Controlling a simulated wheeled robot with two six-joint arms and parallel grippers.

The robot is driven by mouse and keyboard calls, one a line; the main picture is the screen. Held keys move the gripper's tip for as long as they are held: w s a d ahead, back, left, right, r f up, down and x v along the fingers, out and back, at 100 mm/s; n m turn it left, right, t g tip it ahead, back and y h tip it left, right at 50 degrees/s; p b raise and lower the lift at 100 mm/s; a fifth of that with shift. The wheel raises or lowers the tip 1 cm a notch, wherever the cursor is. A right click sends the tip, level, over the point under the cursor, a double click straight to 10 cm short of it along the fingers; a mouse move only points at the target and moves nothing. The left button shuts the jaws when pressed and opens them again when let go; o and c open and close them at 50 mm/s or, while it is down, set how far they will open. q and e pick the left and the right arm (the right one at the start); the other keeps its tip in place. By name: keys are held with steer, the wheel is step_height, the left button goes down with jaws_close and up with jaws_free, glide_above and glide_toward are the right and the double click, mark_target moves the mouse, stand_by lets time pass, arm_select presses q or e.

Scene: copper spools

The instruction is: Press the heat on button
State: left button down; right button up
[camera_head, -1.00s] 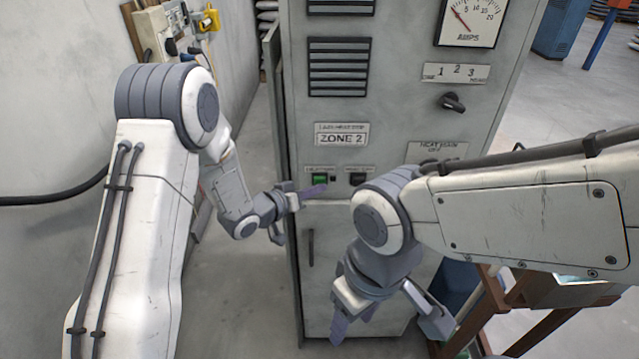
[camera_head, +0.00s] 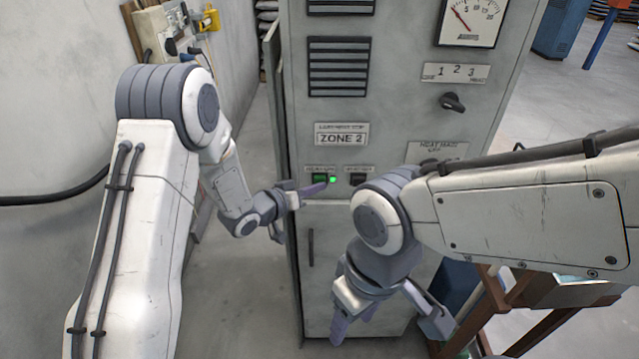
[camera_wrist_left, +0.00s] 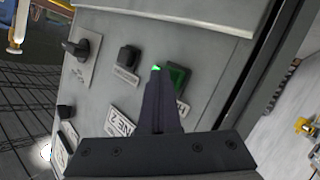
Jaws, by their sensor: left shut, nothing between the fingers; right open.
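The green heat on button (camera_head: 319,178) is on the grey cabinet front, below the ZONE 2 plate; it also shows in the left wrist view (camera_wrist_left: 179,76). A small lamp (camera_head: 333,180) just right of it is lit green. My left gripper (camera_head: 322,187) is shut and empty, its tips at the panel just below the button in the head view. In the left wrist view the fingers (camera_wrist_left: 157,82) partly cover the button's side; I cannot tell whether they touch it. My right gripper (camera_head: 391,332) is open and empty, low in front of the cabinet.
A dark button (camera_head: 357,179) sits to the right of the lamp, close to my right arm. A rotary knob (camera_head: 452,102) and an amps gauge (camera_head: 471,22) are higher on the cabinet (camera_head: 400,70). A brown wooden frame (camera_head: 490,300) stands at the lower right.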

arm_select(q)
steer(key=shift+s, duration=0.75)
steer(key=s+b, duration=0.1)
steer(key=s, duration=0.4)
stand_by(0.8)
steer(key=s+a+m+g+y+b, duration=0.1)
steer(key=s+g+y+b, duration=0.1)
steer(key=s, duration=0.8)
steer(key=s+a+f+m+g+y+b, duration=0.1)
steer(key=s+g+y+b, duration=0.2)
steer(key=s, duration=0.7)
steer(key=s+a+m+g+y+b, duration=0.2)
steer(key=s+g+y+b, duration=0.1)
steer(key=s, duration=0.7)
steer(key=g+y, duration=0.1)
steer(key=g, duration=0.1)
steer(key=shift+f+g, duration=0.15)
steer(key=shift+g, duration=0.15)
